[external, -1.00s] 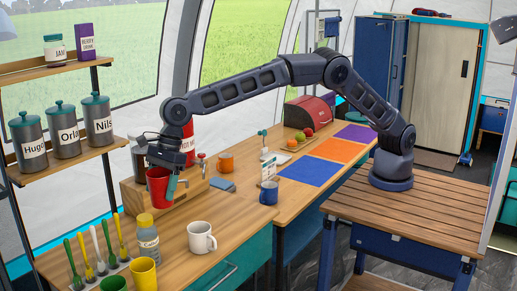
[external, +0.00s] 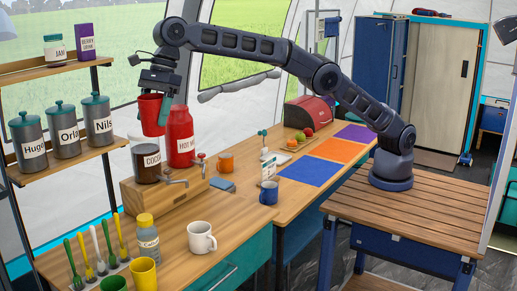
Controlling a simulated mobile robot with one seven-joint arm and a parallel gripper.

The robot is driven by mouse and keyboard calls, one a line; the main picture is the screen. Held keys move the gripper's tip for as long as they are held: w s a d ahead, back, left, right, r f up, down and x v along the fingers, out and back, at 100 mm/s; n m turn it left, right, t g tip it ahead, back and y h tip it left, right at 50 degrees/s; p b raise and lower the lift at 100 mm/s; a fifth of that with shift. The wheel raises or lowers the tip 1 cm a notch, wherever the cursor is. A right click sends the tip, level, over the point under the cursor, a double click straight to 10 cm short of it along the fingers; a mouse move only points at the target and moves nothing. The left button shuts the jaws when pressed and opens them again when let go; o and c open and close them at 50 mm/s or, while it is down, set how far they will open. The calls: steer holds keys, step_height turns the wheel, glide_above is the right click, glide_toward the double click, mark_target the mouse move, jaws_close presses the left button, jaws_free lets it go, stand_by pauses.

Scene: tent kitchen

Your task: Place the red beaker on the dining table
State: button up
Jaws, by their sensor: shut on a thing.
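The red beaker (external: 150,112) is upright in my gripper (external: 160,100). My gripper is shut on it from above and holds it well above the counter, by the dark cocoa dispenser (external: 146,160) and the red dispenser (external: 180,137). The fingers partly hide the beaker. The long wooden surface (external: 228,238) carries blue, orange and purple mats toward its far end. I cannot tell which surface is the dining table.
A white mug (external: 201,237), a bottle (external: 147,236), a yellow cup (external: 143,275) and a cutlery holder stand at the front. The blue mat (external: 309,172) and orange mat (external: 340,150) are bare.

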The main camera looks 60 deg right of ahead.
steer(key=w+d+r, duration=0.1)
steer(key=w+d, duration=3.8)
steer(key=d, duration=0.4)
steer(key=w+d, duration=0.2)
steer(key=d, duration=2.5)
steer(key=w+d, duration=0.2)
steer(key=d, duration=2.4)
steer(key=s+d, duration=0.5)
steer(key=d, duration=0.5)
steer(key=s+d, duration=0.5)
steer(key=d, duration=0.4)
steer(key=s+d, duration=0.5)
steer(key=d, duration=0.5)
steer(key=s+d, duration=0.9)
steer(key=s, duration=0.4)
steer(key=s+d, duration=0.9)
steer(key=s, duration=0.4)
steer(key=f, duration=5.4)
steer(key=shift+a+f, duration=0.2)
steer(key=shift+f, duration=0.05)
